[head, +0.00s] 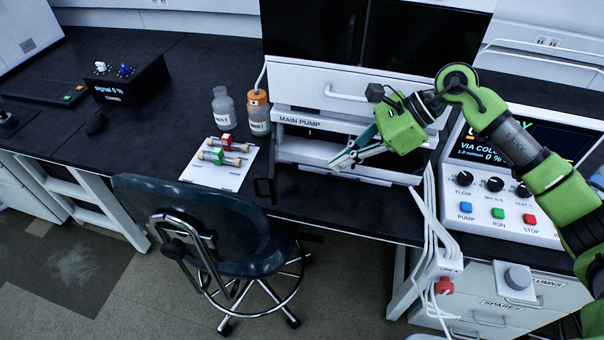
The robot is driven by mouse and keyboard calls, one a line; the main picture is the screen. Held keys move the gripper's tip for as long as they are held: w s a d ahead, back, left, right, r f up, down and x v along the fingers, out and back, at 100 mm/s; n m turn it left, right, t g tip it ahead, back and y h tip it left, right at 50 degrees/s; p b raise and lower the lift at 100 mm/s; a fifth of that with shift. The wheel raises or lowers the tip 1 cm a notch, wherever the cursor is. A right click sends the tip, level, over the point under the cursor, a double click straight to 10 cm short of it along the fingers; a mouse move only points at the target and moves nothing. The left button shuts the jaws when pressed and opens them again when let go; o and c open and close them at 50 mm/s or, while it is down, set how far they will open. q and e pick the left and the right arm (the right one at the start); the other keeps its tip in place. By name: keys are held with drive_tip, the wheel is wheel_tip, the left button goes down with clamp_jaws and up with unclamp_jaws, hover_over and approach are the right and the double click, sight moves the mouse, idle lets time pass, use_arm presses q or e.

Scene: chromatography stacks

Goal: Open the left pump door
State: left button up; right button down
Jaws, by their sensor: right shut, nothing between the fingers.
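The main pump unit (296,121) stands on the dark bench below a white drawer, in the head view. Its front shows a pale recess (308,150) on the left. A dark narrow piece with a black handle (264,190) juts toward me at the unit's left edge. It looks like the left pump door swung outward and seen nearly edge-on. My right gripper (343,161) is shut and empty, in front of the middle of the unit, to the right of that handle. Contact with the unit cannot be told. My right arm hides part of the unit's right side. My left gripper is out of view.
A blue chair (190,215) stands before the bench. A white tray (213,172) with columns and two bottles (258,112) (223,107) sit left of the pump. A control panel (491,210) and white cables (427,205) are at the right.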

drive_tip(key=a+r+p+x, duration=0.2)
drive_tip(key=p+x, duration=0.1)
drive_tip(key=x, duration=0.9)
drive_tip(key=shift+a+f+p, duration=0.2)
drive_tip(key=shift+a+p, duration=0.05)
drive_tip(key=shift+p, duration=0.15)
